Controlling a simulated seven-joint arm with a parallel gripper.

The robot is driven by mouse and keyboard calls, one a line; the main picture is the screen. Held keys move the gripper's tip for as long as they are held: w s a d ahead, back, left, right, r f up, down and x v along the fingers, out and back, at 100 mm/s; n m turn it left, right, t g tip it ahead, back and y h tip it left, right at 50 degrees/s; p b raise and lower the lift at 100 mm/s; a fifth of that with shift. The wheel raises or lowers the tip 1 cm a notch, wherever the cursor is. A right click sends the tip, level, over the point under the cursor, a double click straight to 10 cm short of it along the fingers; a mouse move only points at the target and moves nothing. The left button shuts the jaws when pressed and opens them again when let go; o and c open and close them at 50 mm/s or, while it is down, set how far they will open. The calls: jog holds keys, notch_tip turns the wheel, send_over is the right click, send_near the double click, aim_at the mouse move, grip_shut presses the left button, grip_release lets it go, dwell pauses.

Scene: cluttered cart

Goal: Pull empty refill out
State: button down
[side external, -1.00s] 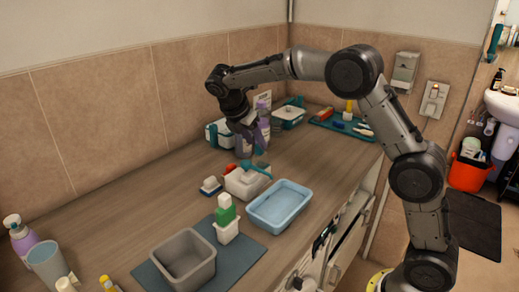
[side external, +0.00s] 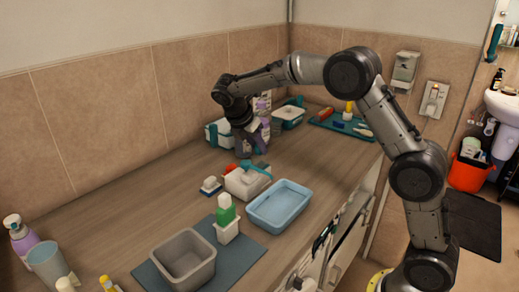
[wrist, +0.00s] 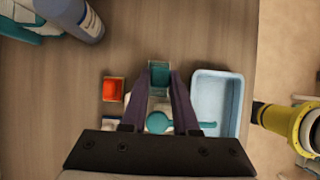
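A small white box-shaped unit (side external: 246,183) sits on the counter with a teal lever (wrist: 175,122) across its top. In the wrist view a teal block (wrist: 160,76), likely the refill, shows between my fingertips at the unit's far end. My gripper (wrist: 161,72) points down with a gap between its dark purple fingers. It appears open; I cannot tell whether the fingers touch the block. In the side view my gripper (side external: 256,151) is just above and behind the unit, and the block cannot be made out. A red-orange square piece (wrist: 113,90) lies left of the unit.
A light blue tray (side external: 281,204) stands right of the unit. A grey bin (side external: 184,258) and a green-and-white bottle (side external: 227,218) are nearer on a dark mat. Purple-and-white bottles and a teal-white container (side external: 217,132) stand behind.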

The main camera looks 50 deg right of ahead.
jog(key=shift+r, duration=0.15)
dwell(0.3)
jog(key=shift+r, duration=4.4)
